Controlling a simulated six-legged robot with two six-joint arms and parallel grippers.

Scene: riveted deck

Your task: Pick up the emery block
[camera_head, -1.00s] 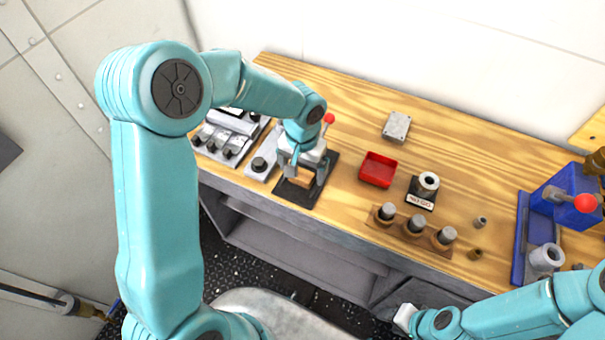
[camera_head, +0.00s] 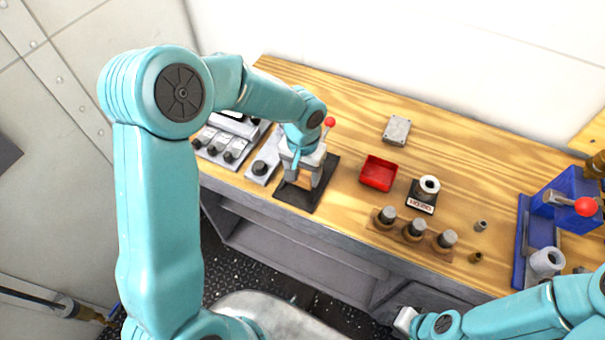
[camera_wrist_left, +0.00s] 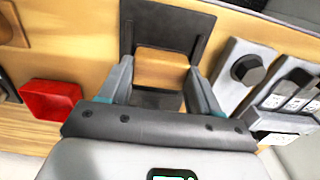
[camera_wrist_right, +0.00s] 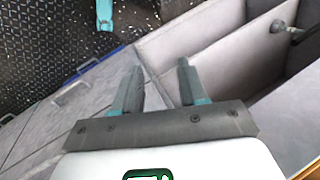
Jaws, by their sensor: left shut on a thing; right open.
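The emery block, a tan-brown block (camera_wrist_left: 160,65), sits between the fingers of my left gripper (camera_head: 303,182). In the left wrist view my left gripper (camera_wrist_left: 157,82) is shut on it, one finger on each side. The block appears just above a black rectangular mat (camera_head: 291,197) near the bench's front edge. In the head view the gripper partly hides the block. My right gripper (camera_wrist_right: 157,68) is open and empty, off the front of the bench and facing grey panels and the floor.
A red tray (camera_head: 378,173) stands right of the mat, and a knob panel (camera_head: 263,167) is close on the left. A holder with three dark-topped cylinders (camera_head: 413,230) is at the front. A blue press with a red-ball lever (camera_head: 570,195) is at right.

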